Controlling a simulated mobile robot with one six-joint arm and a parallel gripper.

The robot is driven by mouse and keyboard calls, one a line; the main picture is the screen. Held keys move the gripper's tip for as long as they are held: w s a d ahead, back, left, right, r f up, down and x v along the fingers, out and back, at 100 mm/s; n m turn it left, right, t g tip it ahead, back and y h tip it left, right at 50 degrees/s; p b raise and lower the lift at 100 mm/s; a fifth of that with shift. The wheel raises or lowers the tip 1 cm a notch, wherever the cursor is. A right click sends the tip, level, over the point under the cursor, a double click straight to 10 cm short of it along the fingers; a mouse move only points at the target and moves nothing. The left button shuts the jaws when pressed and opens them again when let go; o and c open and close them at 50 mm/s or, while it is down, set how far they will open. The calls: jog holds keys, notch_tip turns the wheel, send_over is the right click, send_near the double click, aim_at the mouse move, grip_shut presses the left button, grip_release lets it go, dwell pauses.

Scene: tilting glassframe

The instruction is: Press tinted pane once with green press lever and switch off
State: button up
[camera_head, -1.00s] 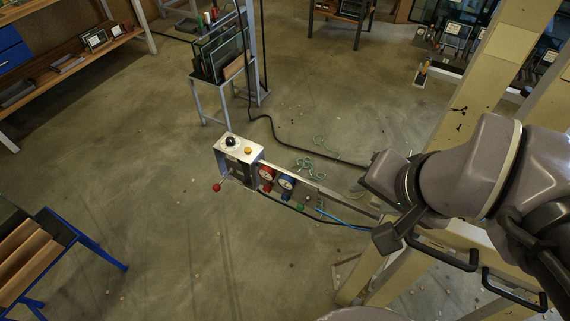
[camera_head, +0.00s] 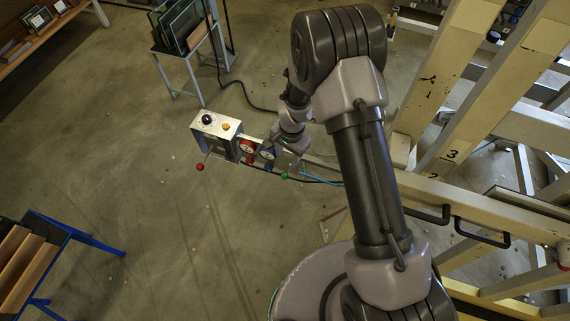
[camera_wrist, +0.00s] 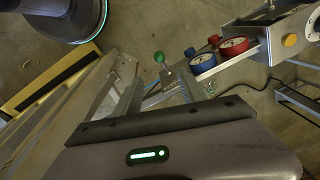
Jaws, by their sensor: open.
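The green press lever shows as a green ball knob (camera_wrist: 159,57) on a short stem in the wrist view, and as a small green knob (camera_head: 285,176) beside the rail in the head view. My gripper (camera_wrist: 154,68) is open and empty; the green knob appears between and beyond its fingers. I cannot tell the exact gap. A control box (camera_head: 216,135) at the rail's left end carries a black knob (camera_head: 207,119) and a yellow button (camera_head: 226,127). I cannot make out which of these is the off switch. The tinted pane cannot be clearly identified.
A red-ball lever (camera_head: 200,167) hangs by the box. Red (camera_head: 247,150) and blue (camera_head: 267,152) round parts sit on the rail near my gripper. The cream timber frame (camera_head: 480,195) stands at right.

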aim_at(285, 174)
jog(key=f+b, duration=0.1)
jog(key=f, duration=0.4)
jog(key=f+b, duration=0.2)
jog(key=f, duration=0.3)
jog(key=a+f+b, duration=0.1)
jog(key=f+b, duration=0.1)
jog(key=f, duration=0.4)
jog(key=shift+w+f, duration=0.1)
jog(key=shift+w, duration=0.25)
jog(key=shift+c, duration=0.5)
grip_shut()
jog(key=shift+d, duration=0.1)
